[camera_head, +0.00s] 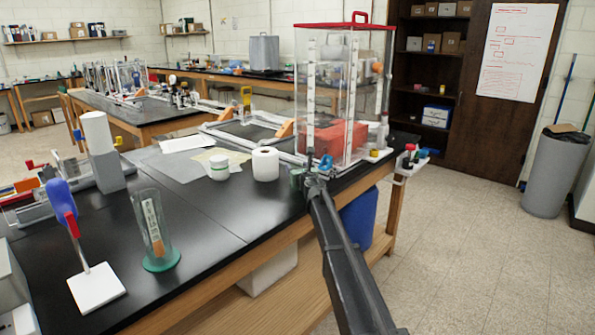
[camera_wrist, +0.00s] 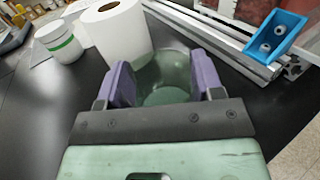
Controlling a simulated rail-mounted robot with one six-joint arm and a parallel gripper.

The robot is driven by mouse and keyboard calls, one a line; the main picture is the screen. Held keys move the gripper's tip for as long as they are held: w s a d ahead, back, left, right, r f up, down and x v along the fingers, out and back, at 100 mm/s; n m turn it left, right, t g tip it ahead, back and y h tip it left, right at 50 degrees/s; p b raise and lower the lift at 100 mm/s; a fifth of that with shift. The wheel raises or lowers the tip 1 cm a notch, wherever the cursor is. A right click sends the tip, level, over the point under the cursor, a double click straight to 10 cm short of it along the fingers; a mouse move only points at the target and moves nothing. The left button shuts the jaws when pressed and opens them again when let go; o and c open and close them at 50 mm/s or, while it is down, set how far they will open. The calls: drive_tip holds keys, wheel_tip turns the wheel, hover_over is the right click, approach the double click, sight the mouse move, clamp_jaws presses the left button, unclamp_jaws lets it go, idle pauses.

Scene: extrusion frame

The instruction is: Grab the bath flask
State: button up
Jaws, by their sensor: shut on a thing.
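The bath flask is a greenish, see-through round vessel (camera_wrist: 166,84) in the wrist view. It stands between the two purple fingers of my gripper (camera_wrist: 165,82), which is shut on it. In the head view, my gripper (camera_head: 310,180) is at the front edge of the black bench, with a small green part of the flask (camera_head: 295,178) showing at its left. Most of the flask is hidden there by my gripper and arm. The fingers and the dark mount hide its sides and near part in the wrist view.
A white paper roll (camera_head: 265,164) stands close behind the flask, with a white jar (camera_head: 219,167) left of it. A blue bracket (camera_wrist: 277,36) and metal rails are close at right. The tall clear tank (camera_head: 335,95) stands behind.

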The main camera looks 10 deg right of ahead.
wheel_tip(320, 180, up, 18)
drive_tip(key=p, duration=1.7)
drive_tip(key=shift+r+p, duration=0.2)
drive_tip(key=shift+p, duration=0.15)
